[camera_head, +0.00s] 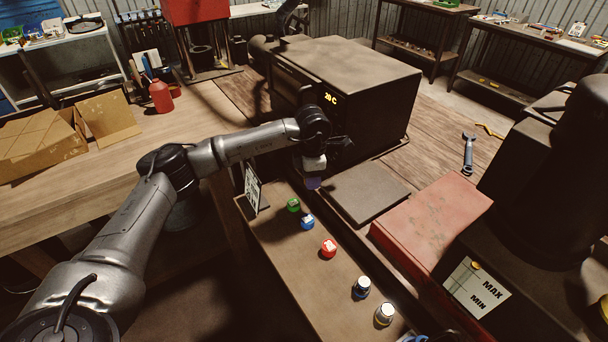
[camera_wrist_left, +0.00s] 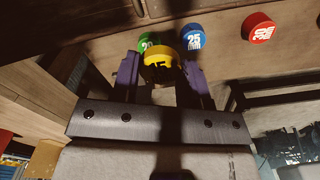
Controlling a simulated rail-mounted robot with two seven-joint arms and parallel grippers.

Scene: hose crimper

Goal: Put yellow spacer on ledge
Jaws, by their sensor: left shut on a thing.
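My left gripper (camera_head: 313,183) hangs over the far end of the brown ledge (camera_head: 275,255), its purple fingertips pointing down. The spacer is hidden in the head view. The green spacer (camera_head: 293,204) and the blue spacer (camera_head: 307,222) stand on the ledge close by, with the red spacer (camera_head: 328,248) farther along. In the wrist view the yellow spacer partly covers the green one (camera_wrist_left: 149,40). My right gripper is not in view.
The dark oven-like box (camera_head: 350,85) is behind the gripper. A flat dark plate (camera_head: 366,193) and red block (camera_head: 430,225) lie right.

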